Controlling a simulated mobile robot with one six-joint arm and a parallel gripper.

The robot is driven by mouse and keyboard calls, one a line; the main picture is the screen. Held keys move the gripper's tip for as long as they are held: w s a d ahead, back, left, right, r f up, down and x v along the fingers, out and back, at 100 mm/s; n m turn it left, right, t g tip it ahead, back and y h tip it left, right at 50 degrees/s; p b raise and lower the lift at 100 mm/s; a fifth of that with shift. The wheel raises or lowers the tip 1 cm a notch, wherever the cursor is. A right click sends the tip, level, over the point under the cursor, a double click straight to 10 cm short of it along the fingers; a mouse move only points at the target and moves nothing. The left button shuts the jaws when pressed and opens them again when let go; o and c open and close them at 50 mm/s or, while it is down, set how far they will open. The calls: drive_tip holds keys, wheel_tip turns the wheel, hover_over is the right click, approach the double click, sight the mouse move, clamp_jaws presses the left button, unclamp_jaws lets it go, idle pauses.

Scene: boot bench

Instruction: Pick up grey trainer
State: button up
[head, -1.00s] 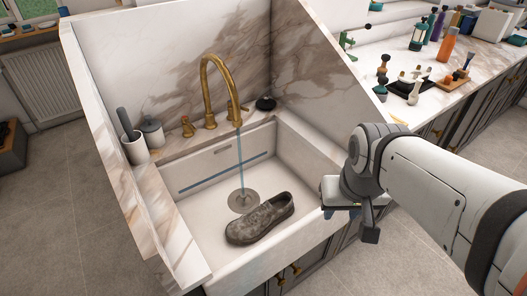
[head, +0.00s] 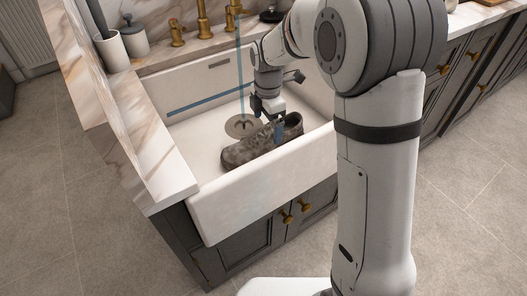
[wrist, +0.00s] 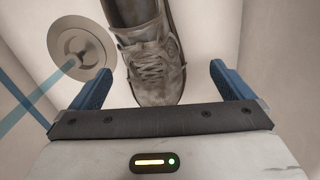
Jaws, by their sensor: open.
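The grey trainer (head: 250,147) lies in the white sink basin, dirty and mottled, its length running from lower left to upper right in the head view. In the wrist view the trainer (wrist: 152,60) shows its laces and toe, with the toe between the fingers. My gripper (head: 272,128) is over the right part of the trainer, pointing down. In the wrist view my gripper (wrist: 160,88) is open, with one blue finger on each side of the toe. I cannot tell whether either finger touches it. The arm hides part of the basin behind.
The sink (head: 215,205) has a raised front wall close to the trainer. A marble side panel (head: 125,110) stands at left.

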sight(265, 142)
drive_tip(key=shift+n, duration=0.7)
drive_tip(key=f, duration=0.3)
drive_tip(key=w+a+f+b, duration=0.1)
drive_tip(key=shift+f, duration=0.35)
drive_tip(key=f+b, duration=0.1)
drive_tip(key=f, duration=0.2)
drive_tip(key=f+b, duration=0.1)
drive_tip(key=f, duration=0.1)
drive_tip(key=shift+w+d+f+b, duration=0.1)
drive_tip(key=shift+w+f+b, duration=0.15)
drive_tip(key=shift+b, duration=0.1)
drive_tip(key=shift+r, duration=0.1)
drive_tip(key=shift+c, duration=0.6)
drive_tip(key=c, duration=0.8)
drive_tip(key=shift+r, duration=0.1)
